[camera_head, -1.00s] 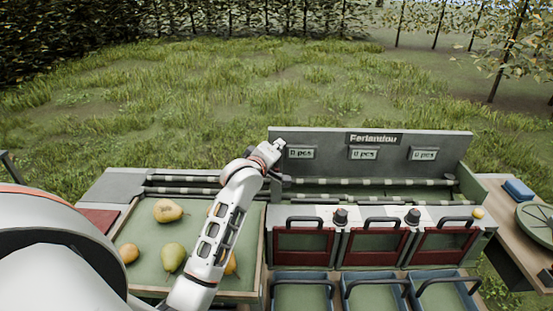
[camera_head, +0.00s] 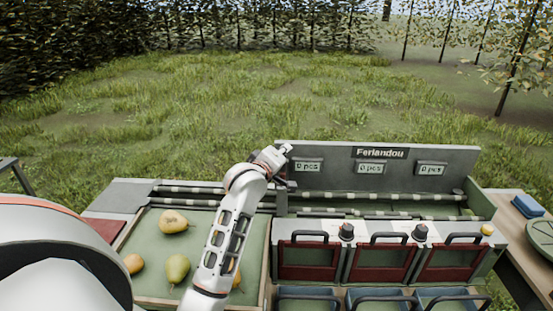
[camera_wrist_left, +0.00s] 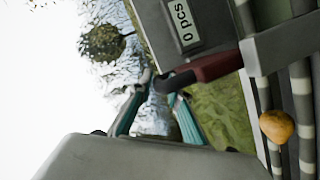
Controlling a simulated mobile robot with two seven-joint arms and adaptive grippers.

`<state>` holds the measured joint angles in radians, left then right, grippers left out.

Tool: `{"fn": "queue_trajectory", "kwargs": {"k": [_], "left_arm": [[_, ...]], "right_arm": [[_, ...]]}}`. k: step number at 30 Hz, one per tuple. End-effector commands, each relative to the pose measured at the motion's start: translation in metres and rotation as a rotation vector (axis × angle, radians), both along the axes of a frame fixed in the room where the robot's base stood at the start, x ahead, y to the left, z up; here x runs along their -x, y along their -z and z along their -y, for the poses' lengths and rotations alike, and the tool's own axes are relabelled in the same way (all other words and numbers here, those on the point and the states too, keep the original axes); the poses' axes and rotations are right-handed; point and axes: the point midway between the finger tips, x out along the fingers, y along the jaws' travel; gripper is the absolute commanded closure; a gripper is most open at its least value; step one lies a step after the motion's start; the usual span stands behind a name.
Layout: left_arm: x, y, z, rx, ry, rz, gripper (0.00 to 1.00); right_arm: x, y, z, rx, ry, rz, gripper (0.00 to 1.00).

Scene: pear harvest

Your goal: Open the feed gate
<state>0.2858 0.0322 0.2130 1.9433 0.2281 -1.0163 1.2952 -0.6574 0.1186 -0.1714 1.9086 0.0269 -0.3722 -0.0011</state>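My left gripper (camera_head: 285,150) is at the left end of the grey panel, above the gate post (camera_head: 283,192) between the pear tray and the sorting lanes. In the left wrist view, its two teal-padded fingers (camera_wrist_left: 162,88) stand apart. A dark red lever with a black end (camera_wrist_left: 210,68) reaches to the fingertips, its end between or just beyond them; I cannot tell whether they touch. The feed gate itself is mostly hidden behind my arm in the head view. My right gripper is not in view.
The panel (camera_head: 395,167) shows counters reading 0 pcs. Red-framed gates (camera_head: 308,258) and blue bins (camera_head: 308,291) stand at front right. A wooden side table (camera_head: 505,225) is at right.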

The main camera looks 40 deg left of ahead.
Motion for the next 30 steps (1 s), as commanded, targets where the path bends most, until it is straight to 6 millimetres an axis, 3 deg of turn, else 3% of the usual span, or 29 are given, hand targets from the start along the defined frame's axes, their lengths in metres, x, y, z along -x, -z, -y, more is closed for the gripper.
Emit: {"fn": "queue_trajectory", "kwargs": {"k": [15,21,30], "left_arm": [[0.09,-0.02,0.022,0.002,0.0,0.001,0.82],[0.104,-0.023,0.026,0.0,0.0,0.0,0.82],[0.106,-0.024,0.026,0.0,0.0,0.0,0.82]], "right_arm": [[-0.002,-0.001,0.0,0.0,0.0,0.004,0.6],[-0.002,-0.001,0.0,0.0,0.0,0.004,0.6],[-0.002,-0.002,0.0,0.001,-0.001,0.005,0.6]]}}
